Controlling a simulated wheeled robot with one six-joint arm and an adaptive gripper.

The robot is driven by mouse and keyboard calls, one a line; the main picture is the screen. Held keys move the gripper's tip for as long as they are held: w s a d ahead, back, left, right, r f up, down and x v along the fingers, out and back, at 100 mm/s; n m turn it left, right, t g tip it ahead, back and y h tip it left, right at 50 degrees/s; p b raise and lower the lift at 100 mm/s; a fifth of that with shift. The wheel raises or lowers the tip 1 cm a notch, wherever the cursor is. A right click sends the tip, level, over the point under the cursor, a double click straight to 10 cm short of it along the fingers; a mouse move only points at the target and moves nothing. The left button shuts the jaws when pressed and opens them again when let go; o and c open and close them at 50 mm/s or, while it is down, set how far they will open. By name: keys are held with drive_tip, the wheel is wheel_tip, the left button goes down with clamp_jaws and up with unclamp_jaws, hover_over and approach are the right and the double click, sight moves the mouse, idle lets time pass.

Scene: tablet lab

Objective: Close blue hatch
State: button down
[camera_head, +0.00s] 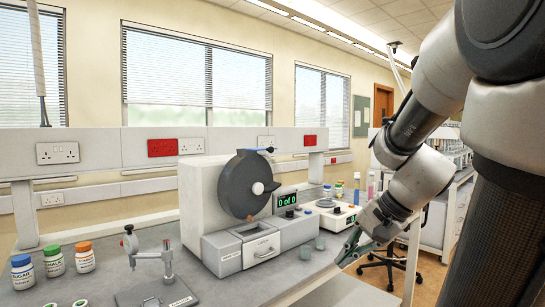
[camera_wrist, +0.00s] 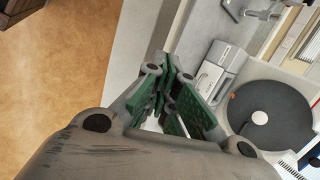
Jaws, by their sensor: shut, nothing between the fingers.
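A white-grey tablet machine (camera_head: 197,190) stands on the bench, with a large dark disc (camera_head: 238,188) with a pale knob on its front. A small blue piece (camera_head: 262,150) sticks out at the top of the machine, beside the disc; it looks raised, and I cannot tell its exact shape. The disc also shows at the right of the wrist view (camera_wrist: 262,97). My gripper (camera_head: 350,250), with green finger pads, is shut and empty at the bench's right edge, to the right of the machine and apart from it. It fills the middle of the wrist view (camera_wrist: 172,85).
A drawer front (camera_head: 261,247) is low on the machine, with a counter display (camera_head: 287,199) beside it. Small cups (camera_head: 320,243) stand between the machine and my gripper. Bottles (camera_head: 54,260) and a metal stand (camera_head: 150,268) are at left.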

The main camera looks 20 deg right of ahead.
drive_tip(key=w+r+m+t+y, duration=0.2)
drive_tip(key=w+r+m+t, duration=0.9)
drive_tip(key=w+r+m, duration=0.75)
drive_tip(key=x, duration=1.2)
drive_tip(key=shift+w+r+m, duration=0.35)
drive_tip(key=shift+m, duration=0.1)
drive_tip(key=x, duration=0.5)
drive_tip(key=shift+w+a, duration=0.1)
drive_tip(key=shift+w, duration=0.3)
drive_tip(key=shift+r, duration=0.15)
